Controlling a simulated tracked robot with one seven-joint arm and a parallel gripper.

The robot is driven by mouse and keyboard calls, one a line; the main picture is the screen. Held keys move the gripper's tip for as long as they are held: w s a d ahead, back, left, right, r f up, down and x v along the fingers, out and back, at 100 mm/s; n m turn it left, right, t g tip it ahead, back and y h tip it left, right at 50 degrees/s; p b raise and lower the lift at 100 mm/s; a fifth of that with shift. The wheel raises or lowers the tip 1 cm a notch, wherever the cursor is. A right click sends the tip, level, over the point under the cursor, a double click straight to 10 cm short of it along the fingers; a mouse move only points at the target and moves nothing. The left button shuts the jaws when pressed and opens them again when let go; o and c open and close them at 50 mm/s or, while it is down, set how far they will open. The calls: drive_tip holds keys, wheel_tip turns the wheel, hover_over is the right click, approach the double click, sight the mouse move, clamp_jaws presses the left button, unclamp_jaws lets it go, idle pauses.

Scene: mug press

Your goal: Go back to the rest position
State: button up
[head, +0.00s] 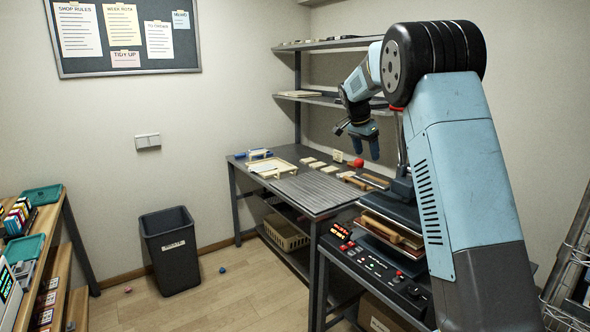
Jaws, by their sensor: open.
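My gripper (364,152) is in the head view, right of centre, at the end of my light blue arm. Its fingers point down and are apart, with nothing seen between them. It shows above the right part of the grey workbench (318,190). A red round thing (356,163) appears just below the fingertips; I cannot tell how far apart they are. The press (402,190) stands to the right, partly hidden behind my arm.
A control panel (375,262) with lit buttons sits in front of the press. A cream tray (272,168) lies on the workbench's left part. Shelves (335,98) hang behind my gripper. A black bin (170,250) stands on the floor, with small balls nearby.

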drive_tip(key=s+d+r+n+t+y, duration=0.1)
drive_tip(key=s+r+n, duration=0.3)
drive_tip(key=s, duration=0.9)
drive_tip(key=s+d+r+n+y, duration=0.15)
drive_tip(key=s+r, duration=0.45)
drive_tip(key=s, duration=0.7)
drive_tip(key=s+a+f+n+t, duration=0.1)
drive_tip(key=s+f+n, duration=0.2)
drive_tip(key=s, duration=0.9)
drive_tip(key=s+a+f+n+t, duration=0.1)
drive_tip(key=s+a+f+n, duration=0.1)
drive_tip(key=s, duration=1.1)
wheel_tip(320, 180, down, 3)
drive_tip(key=shift+s+r+n+y, duration=0.1)
drive_tip(key=shift+s+n+y, duration=0.05)
drive_tip(key=shift+n+y, duration=0.35)
